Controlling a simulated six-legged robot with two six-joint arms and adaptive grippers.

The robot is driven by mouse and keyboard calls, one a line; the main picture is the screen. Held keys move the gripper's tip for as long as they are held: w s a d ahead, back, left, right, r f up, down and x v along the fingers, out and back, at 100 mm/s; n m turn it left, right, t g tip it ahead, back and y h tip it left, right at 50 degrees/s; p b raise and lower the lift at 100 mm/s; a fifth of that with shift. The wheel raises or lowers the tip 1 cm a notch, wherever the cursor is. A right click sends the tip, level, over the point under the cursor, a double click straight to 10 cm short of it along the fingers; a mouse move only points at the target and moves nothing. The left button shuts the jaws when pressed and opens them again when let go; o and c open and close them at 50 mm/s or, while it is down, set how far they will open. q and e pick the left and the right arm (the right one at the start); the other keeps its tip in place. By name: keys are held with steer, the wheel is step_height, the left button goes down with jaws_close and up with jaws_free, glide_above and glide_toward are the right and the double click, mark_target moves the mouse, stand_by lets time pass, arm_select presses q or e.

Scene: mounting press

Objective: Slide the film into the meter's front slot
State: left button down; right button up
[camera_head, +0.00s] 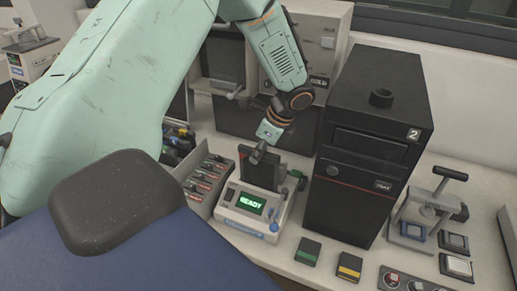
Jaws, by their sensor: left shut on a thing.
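The meter (252,211) is a small light-coloured box with a green screen that reads READY. It stands on the bench near the middle of the head view. A dark upright panel (262,170) rises at the back of the meter. My left gripper (258,154) points down over the meter, its fingertips at the panel's upper part. It is shut on the film, which is too small and dark to make out clearly. I cannot tell whether the film touches the slot. My right gripper is not in view.
A tall black unit marked 2 (372,140) stands close on the right. A tray of several small parts (206,185) lies left of the meter. A green-striped block (307,251) and a yellow-striped block (348,268) lie in front. A small press (425,212) stands at right.

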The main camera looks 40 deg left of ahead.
arm_select(q)
steer(key=shift+s+a+f, duration=0.1)
steer(key=shift+a+f, duration=0.05)
steer(key=shift+f, duration=0.45)
steer(key=c, duration=1.5)
jaws_free()
steer(key=shift+o, duration=1.1)
steer(key=v, duration=1.1)
steer(key=shift+r, duration=0.25)
steer(key=shift+d+r, duration=0.25)
steer(key=shift+f, duration=0.1)
